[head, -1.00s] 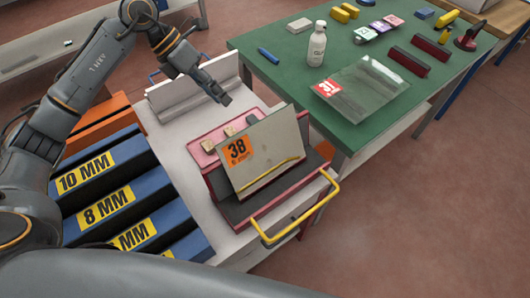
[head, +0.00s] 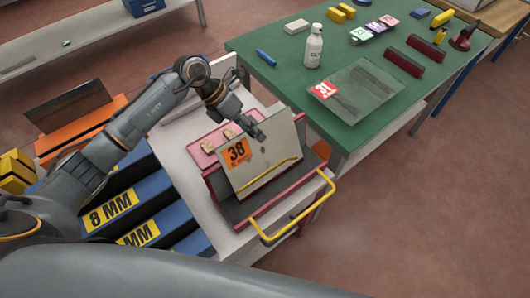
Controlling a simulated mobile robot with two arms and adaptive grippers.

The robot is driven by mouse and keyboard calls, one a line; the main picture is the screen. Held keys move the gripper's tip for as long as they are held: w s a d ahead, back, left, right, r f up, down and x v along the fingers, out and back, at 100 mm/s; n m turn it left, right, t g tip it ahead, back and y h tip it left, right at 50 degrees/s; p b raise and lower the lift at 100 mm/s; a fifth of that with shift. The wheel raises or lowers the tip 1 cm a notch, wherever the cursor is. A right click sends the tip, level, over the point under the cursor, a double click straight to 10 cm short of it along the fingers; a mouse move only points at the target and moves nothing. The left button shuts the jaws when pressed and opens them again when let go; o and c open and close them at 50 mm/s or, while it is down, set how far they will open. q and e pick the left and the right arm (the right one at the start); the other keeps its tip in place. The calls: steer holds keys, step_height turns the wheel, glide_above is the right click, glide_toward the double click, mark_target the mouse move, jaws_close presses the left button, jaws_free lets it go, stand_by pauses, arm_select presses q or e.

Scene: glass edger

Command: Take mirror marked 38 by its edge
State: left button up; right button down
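The mirror marked 38 (head: 266,165) stands leaning in a red-sided holder on the cart, its orange label (head: 237,152) at the upper left of its face. My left gripper (head: 260,136) is at the mirror's top edge, near the middle of it, with its fingers pointing down toward the edge. A small dark reflection shows on the glass below the fingertips. I cannot tell whether the fingers touch the mirror or how far apart they are. My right gripper is not in view.
The cart has a yellow handle (head: 292,218) at its front right. Blue racks, one marked 8 MM (head: 110,211), stand to the left. A green table (head: 286,76) holds a white bottle (head: 313,46), a clear sheet marked 31 (head: 358,92) and several small items. Floor at right is clear.

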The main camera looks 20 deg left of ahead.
arm_select(q)
steer(key=shift+d+f, duration=0.2)
steer(key=shift+f, duration=0.15)
steer(key=shift+c, duration=0.4)
jaws_close()
steer(key=shift+w+r, duration=0.1)
steer(key=shift+r, duration=0.05)
